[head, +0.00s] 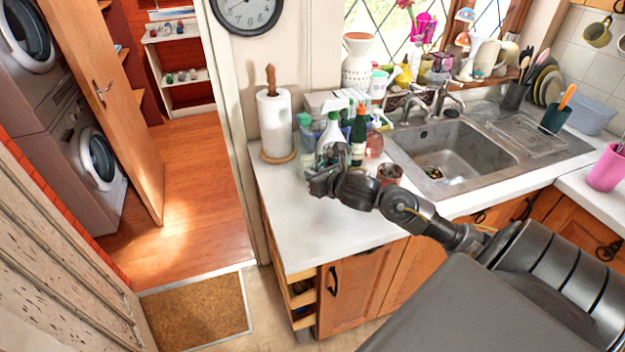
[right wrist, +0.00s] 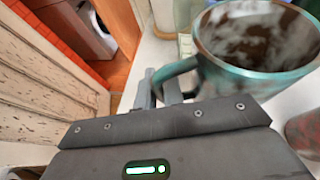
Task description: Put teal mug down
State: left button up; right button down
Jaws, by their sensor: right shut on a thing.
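The teal mug (right wrist: 255,85) fills the upper right of the right wrist view, its open rim facing up and its inside brown with whitish patches. Its handle points left, toward the fingers of my right gripper (right wrist: 166,92), which is shut on the handle. In the head view my right gripper (head: 318,181) is over the left part of the white counter (head: 312,232), in front of the bottles. The mug cannot be made out clearly there. Whether its base touches the counter is hidden. My left gripper is not in view.
A spray bottle (head: 332,133), a dark green bottle (head: 358,138) and a paper towel roll (head: 274,122) stand behind the gripper. A reddish-brown jar (head: 389,173) stands to its right, before the sink (head: 455,155). The counter's front left is clear. Drawers (head: 303,297) below look slightly open.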

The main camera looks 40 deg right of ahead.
jog(key=w+d+f, duration=0.1)
jog(key=w+f, duration=0.1)
jog(key=w+d+f+p, duration=0.1)
jog(key=f, duration=0.1)
jog(key=w+f, duration=0.2)
jog(key=shift+w+d+f, duration=0.25)
jog(key=shift+w+d, duration=0.05)
jog(key=shift+d, duration=0.1)
notch_tip(320, 180, down, 2)
jog(key=shift+f+p, duration=0.1)
jog(key=shift+p, duration=0.9)
jog(key=shift+f, duration=0.35)
jog(key=shift+f, duration=0.15)
jog(key=c, duration=2)
grip_release()
jog(key=shift+f+b, duration=0.15)
jog(key=shift+b, duration=0.15)
jog(key=o, duration=0.5)
